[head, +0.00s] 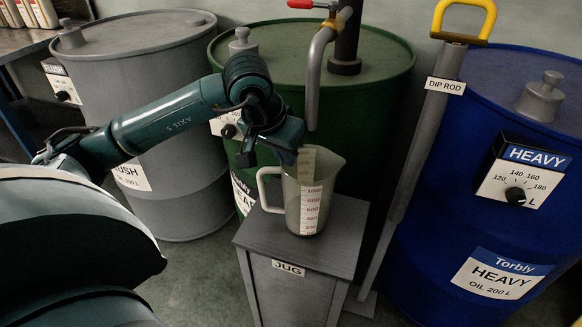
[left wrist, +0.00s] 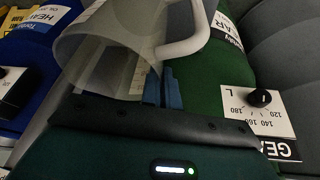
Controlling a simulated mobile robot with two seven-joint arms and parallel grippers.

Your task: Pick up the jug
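My right gripper is not in view.
A green drum (head: 385,65) with a pump and spout (head: 315,75) stands behind the jug. A grey drum (head: 150,75) is at left, a blue drum (head: 500,110) at right. A dip rod (head: 425,130) with a yellow handle leans between the green and blue drums.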

